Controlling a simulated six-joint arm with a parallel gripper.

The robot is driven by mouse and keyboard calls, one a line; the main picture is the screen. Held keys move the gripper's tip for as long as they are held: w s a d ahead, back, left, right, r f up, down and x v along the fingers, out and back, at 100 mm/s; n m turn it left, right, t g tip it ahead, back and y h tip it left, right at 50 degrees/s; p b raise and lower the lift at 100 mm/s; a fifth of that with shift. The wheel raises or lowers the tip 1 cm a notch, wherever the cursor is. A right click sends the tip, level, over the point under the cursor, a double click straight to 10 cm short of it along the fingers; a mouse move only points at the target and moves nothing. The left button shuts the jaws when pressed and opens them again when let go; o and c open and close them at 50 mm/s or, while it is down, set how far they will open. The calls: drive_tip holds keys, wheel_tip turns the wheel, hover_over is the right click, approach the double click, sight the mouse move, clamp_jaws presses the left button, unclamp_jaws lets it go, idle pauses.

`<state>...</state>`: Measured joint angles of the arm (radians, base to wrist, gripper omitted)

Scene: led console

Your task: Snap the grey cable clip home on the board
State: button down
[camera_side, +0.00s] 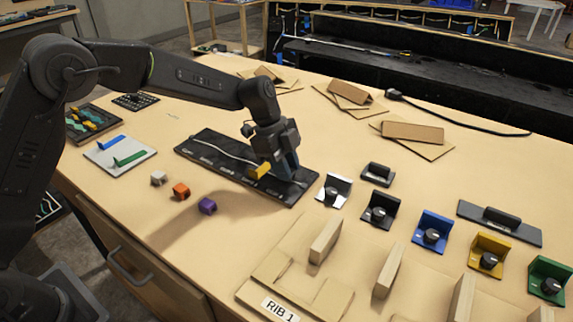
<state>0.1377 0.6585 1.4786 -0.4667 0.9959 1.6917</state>
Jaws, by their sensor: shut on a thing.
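The black board (215,158) lies on the table, with a pale cable running along it from the left end. My gripper (270,168) is low over the board's right part. It is shut on a yellow clip (262,172), which shows at its lower left side. I cannot tell whether this clip touches the board or the cable; the fingers hide part of it. A pale grey clip (158,178) stands on the bare table to the left of the board's front edge, apart from my gripper.
An orange clip (181,191) and a purple clip (207,206) stand on the table in front of the board. Knobbed brackets, including a white one (334,190), stand close to the board's right end. Wooden ribs (325,240) rise at the front right.

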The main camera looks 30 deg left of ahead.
drive_tip(key=shift+f, duration=0.3)
idle(0.6)
drive_tip(key=c, duration=0.9)
unclamp_jaws()
drive_tip(key=shift+o, duration=0.2)
drive_tip(key=shift+r, duration=0.15)
drive_tip(key=v, duration=1.3)
drive_tip(key=shift+a+r, duration=0.15)
drive_tip(key=shift+r, duration=0.1)
drive_tip(key=shift+s, duration=0.1)
